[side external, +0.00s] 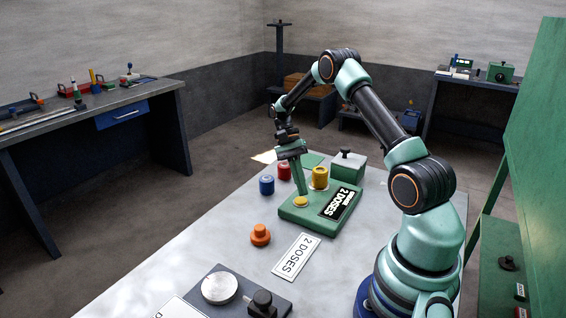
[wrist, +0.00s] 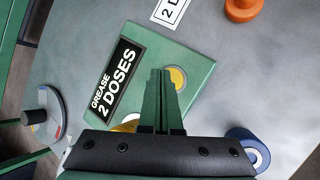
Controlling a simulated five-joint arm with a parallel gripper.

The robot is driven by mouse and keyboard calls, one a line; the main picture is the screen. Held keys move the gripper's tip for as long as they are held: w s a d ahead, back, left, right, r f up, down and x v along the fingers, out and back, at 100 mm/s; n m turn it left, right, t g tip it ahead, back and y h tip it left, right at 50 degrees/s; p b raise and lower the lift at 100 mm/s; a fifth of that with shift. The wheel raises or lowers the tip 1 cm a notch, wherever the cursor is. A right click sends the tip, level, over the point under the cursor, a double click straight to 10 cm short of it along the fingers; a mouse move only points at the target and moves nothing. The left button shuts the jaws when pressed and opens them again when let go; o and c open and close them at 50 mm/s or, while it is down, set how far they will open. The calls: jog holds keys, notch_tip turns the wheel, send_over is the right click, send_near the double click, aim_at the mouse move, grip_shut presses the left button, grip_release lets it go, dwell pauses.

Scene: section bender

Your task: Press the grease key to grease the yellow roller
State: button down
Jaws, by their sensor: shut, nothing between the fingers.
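The grease key is a round yellow button (side external: 301,203) on a green block (side external: 287,212) with a black "GREASE 2 DOSES" label (side external: 340,202). It also shows in the wrist view (wrist: 180,80), partly hidden by my fingers. My gripper (side external: 301,193) is shut and empty, pointing down with its tips (wrist: 160,72) at the key. I cannot tell whether they touch or press it. The yellow roller (side external: 320,178) stands upright behind the block. In the wrist view, my gripper mostly hides it.
A red roller (side external: 284,172) and a blue roller (side external: 267,185) stand left of the yellow one. A grey-green box (side external: 348,167) stands behind. A plate with a round disc (side external: 219,288) is at the front.

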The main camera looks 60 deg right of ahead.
aim_at(301, 198)
jog(key=shift+r, duration=2.5)
jog(key=shift+w+a+r, duration=0.1)
jog(key=shift+a+r, duration=0.05)
jog(key=shift+r, duration=0.05)
jog(key=s+a+r+n+t+h, duration=0.2)
jog(key=a+r+n+t, duration=0.4)
jog(key=a, duration=0.4)
jog(key=s+a+r+n+t+h, duration=0.2)
jog(key=a+r+n+t, duration=0.3)
jog(key=a+r+n, duration=0.3)
jog(key=shift+s+a+t, duration=0.3)
jog(key=shift+a+t, duration=0.1)
jog(key=shift+a, duration=0.6)
